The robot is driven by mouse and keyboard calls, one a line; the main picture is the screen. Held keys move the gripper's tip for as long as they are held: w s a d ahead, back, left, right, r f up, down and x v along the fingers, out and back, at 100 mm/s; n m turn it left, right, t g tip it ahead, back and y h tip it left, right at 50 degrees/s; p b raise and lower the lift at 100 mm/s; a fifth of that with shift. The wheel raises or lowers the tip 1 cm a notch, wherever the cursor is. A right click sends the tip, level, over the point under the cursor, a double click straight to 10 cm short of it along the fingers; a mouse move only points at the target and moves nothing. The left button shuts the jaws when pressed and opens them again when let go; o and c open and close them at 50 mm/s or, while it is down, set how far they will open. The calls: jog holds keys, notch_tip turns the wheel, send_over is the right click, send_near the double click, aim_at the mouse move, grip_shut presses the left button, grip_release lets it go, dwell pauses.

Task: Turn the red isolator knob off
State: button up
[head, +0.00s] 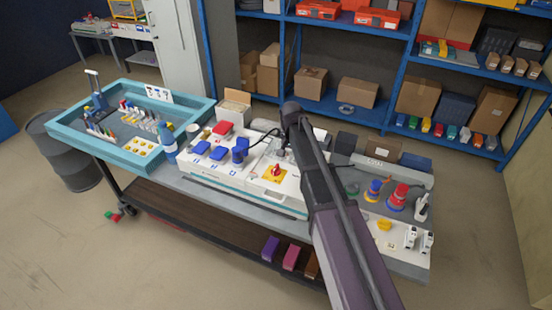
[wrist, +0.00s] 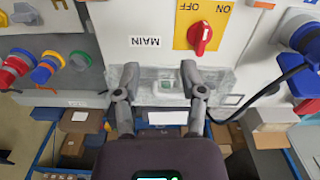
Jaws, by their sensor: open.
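The red isolator knob (head: 277,171) sits on a yellow plate (wrist: 183,35) on the white panel (head: 252,188). In the wrist view the knob (wrist: 200,38) shows with the ON and OFF marks upside down above it. Its bar runs roughly up and down in the picture; I cannot tell which mark it is set to. My gripper (wrist: 159,73) is open and empty. Its right fingertip is just below and left of the knob in the wrist view, apart from it. In the head view the gripper is small and partly hidden by my arm.
A MAIN label (wrist: 145,41) is left of the plate. Blue socket boxes (head: 200,148) and a blue plug (head: 239,152) with a black cable are left of the knob. Red (head: 398,195) and blue (head: 374,188) plugs stand to the right. Shelves with cardboard boxes (head: 357,92) are behind.

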notch_tip(320, 180, up, 3)
jog(key=p, duration=0.2)
send_over(276, 168)
jog(key=shift+w+a+r+m, duration=0.1)
jog(key=shift+r+m, duration=0.05)
jog(key=shift+m, duration=0.25)
jog(key=shift+f, duration=0.2)
notch_tip(276, 168, down, 13)
jog(key=b, duration=1.3)
jog(key=shift+f+b, duration=0.2)
jog(key=shift+b, duration=0.2)
